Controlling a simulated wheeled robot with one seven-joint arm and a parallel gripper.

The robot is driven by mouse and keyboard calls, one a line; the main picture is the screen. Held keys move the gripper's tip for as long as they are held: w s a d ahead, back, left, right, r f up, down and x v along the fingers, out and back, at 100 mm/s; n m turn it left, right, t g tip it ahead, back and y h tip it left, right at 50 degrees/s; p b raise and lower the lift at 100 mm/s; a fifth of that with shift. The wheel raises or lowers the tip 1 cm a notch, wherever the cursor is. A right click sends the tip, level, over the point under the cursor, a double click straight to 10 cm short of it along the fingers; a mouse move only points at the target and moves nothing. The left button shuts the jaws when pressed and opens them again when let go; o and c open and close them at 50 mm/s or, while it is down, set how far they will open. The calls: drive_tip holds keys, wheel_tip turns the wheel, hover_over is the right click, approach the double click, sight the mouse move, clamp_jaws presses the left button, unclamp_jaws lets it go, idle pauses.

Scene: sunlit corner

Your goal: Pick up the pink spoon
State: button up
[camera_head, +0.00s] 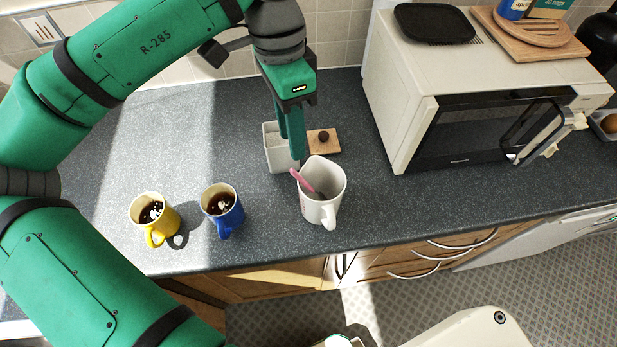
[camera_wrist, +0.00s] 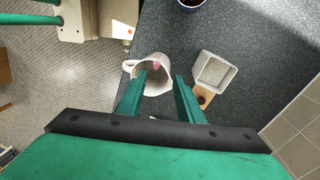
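The pink spoon (camera_head: 303,181) stands tilted in a white mug (camera_head: 329,206), its handle leaning on the rim toward the upper left in the head view. Its lower part is inside the mug. In the wrist view a bit of the pink spoon (camera_wrist: 155,66) shows inside the white mug (camera_wrist: 135,67). My gripper (camera_head: 298,156) points down just above and behind the mug's rim, close to the spoon's handle end. In the wrist view my gripper (camera_wrist: 160,77) is open, with a gap between the fingers and nothing held.
A white open container (camera_head: 277,152) and a wooden lid with a dark knob (camera_head: 325,143) are close behind the mug. A blue mug (camera_head: 222,208) and yellow mug (camera_head: 154,217) stand left. A microwave (camera_head: 483,125) is to the right. The counter's front edge is near.

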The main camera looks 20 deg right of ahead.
sight(299, 174)
drive_tip(key=shift+s+d+f, duration=0.1)
drive_tip(key=shift+s+f, duration=0.2)
drive_tip(key=shift+f, duration=1.1)
drive_tip(key=shift+s+a+f, duration=0.1)
drive_tip(key=shift+s+f, duration=0.25)
drive_tip(key=shift+f, duration=1.05)
drive_tip(key=shift+s+d+f, duration=0.1)
drive_tip(key=shift+s+f, duration=0.2)
drive_tip(key=shift+f, duration=1.1)
clamp_jaws()
